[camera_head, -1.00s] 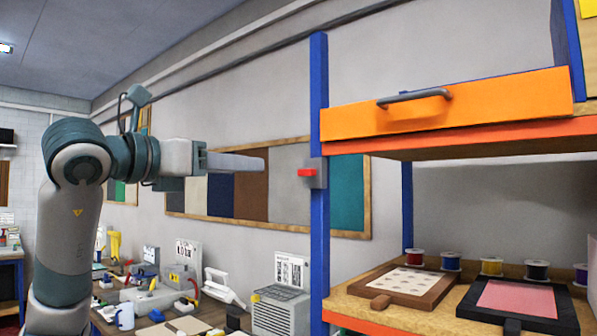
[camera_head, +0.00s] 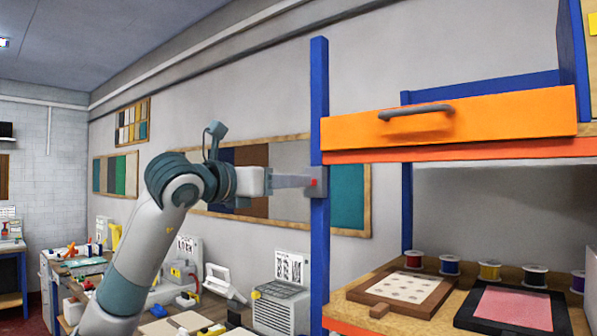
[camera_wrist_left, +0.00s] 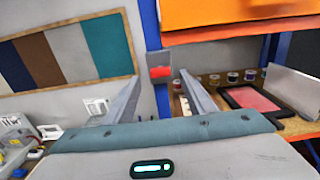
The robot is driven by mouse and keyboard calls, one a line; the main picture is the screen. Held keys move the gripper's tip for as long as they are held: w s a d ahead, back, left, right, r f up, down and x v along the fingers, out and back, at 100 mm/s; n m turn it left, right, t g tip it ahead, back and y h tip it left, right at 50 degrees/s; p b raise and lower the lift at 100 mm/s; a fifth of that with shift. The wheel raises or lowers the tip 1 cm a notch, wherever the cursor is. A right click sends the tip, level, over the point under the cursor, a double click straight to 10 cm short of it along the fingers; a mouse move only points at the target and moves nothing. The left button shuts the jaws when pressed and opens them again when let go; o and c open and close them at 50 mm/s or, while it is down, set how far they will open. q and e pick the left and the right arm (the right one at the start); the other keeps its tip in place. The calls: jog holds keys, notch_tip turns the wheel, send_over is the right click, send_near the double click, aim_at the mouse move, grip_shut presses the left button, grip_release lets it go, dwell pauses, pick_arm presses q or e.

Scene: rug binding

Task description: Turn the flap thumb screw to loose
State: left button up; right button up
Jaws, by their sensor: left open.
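The flap thumb screw is a small red piece (camera_head: 313,182) on a grey block fixed to the blue post, just left of the orange flap (camera_head: 450,128). In the left wrist view the red thumb screw (camera_wrist_left: 160,72) lies as a level bar between my fingertips. My left gripper (camera_head: 304,182) reaches in from the left with its fingertips at the block, partly covering the screw. In the wrist view my left gripper (camera_wrist_left: 160,76) is open, one finger on each side of the screw, with gaps showing. I cannot tell whether the tips touch the block. My right gripper is out of view.
The flap carries a grey bar handle (camera_head: 415,112). The shelf below holds a dotted board (camera_head: 408,290), a pink-topped frame (camera_head: 513,308) and several thread spools (camera_head: 450,265). A bench with a grey box (camera_head: 281,306) stands beneath my arm. A sample board hangs behind.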

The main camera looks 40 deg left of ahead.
pick_arm(q)
jog(key=w+p, duration=0.1)
jog(key=w, duration=0.3)
jog(key=shift+w+d+p, duration=0.2)
jog(key=shift+w+p, duration=0.05)
jog(key=shift+p, duration=0.1)
jog(key=shift+c, duration=0.6)
jog(key=c, duration=0.9)
